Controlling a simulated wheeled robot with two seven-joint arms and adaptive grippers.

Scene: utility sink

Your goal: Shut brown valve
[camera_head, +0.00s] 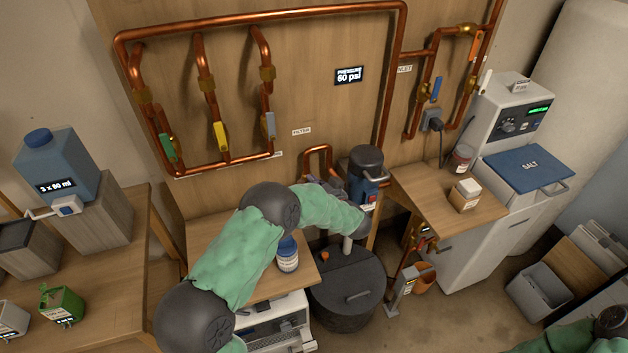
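No handle that is plainly brown shows; a brown valve may be hidden behind my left arm. An orange-handled valve (475,46) is at the upper right on the copper pipes. My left arm reaches in from the bottom left to the short copper loop (317,150) below the FILTER label. My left gripper (325,186) seems to be the small dark shape at the foot of this loop, left of the dark-topped pump (366,164). My forearm partly covers it, so finger opening and contact are unclear. My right gripper is out of view; only part of my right arm shows at the bottom right.
Green (168,147), yellow (220,136) and grey-blue (270,125) valve handles sit on the left pipes. A blue handle (436,89) is at the right. A dark drum (346,288) stands below my arm, beside a small table with a bottle (287,254).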

